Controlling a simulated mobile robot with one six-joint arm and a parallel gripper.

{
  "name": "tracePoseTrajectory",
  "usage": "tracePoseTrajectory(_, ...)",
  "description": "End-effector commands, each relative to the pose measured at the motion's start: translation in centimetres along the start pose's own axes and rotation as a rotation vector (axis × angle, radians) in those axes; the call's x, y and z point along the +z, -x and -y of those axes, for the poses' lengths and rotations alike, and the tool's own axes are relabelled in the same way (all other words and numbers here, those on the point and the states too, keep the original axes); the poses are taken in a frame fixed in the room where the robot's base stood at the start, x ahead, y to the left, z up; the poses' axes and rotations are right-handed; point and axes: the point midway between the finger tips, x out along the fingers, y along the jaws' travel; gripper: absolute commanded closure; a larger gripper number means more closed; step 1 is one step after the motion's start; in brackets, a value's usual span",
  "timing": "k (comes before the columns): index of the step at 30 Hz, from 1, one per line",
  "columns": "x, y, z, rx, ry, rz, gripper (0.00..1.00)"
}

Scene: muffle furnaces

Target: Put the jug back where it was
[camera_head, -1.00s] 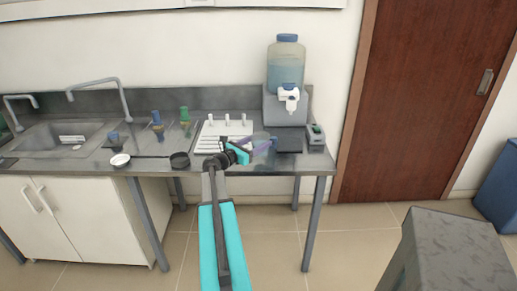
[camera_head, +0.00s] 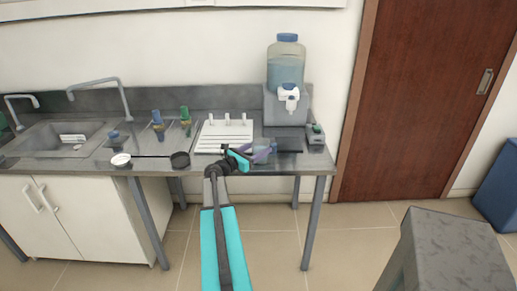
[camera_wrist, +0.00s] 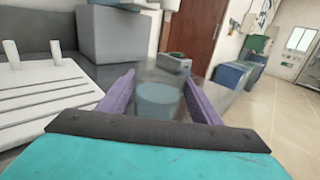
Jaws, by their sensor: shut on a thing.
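The jug (camera_wrist: 158,100) is clear, with bluish liquid inside. In the wrist view it sits between the two purple fingers of my gripper (camera_wrist: 160,92), which is shut on it. In the head view my gripper (camera_head: 262,152) is over the front of the counter, just in front of the water dispenser (camera_head: 286,104). The jug is faint there and partly hidden by the fingers. I cannot tell whether its base touches the counter.
A white drying rack (camera_head: 222,135) stands left of my gripper. A small grey device (camera_head: 315,134) is to its right. A grey stool (camera_head: 460,245) stands at right.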

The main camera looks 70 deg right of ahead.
Motion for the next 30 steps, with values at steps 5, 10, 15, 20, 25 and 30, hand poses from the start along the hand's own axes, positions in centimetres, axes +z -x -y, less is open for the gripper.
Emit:
tracePoseTrajectory(5, 0.08, -0.01, 0.02, 0.0, 0.0, 0.002, 0.76)
tracePoseTrajectory(10, -0.21, -0.02, 0.01, 0.0, 0.001, 0.001, 0.76)
tracePoseTrajectory(15, -0.25, -0.02, 0.02, 0.0, 0.0, 0.0, 0.23)
tracePoseTrajectory(20, -0.24, -0.03, 0.03, 0.0, 0.0, 0.0, 0.23)
tracePoseTrajectory(25, -0.14, -0.04, 0.03, 0.0, 0.0, 0.0, 0.23)
tracePoseTrajectory(30, 0.0, 0.47, 0.06, 0.0, 0.0, 0.0, 0.23)
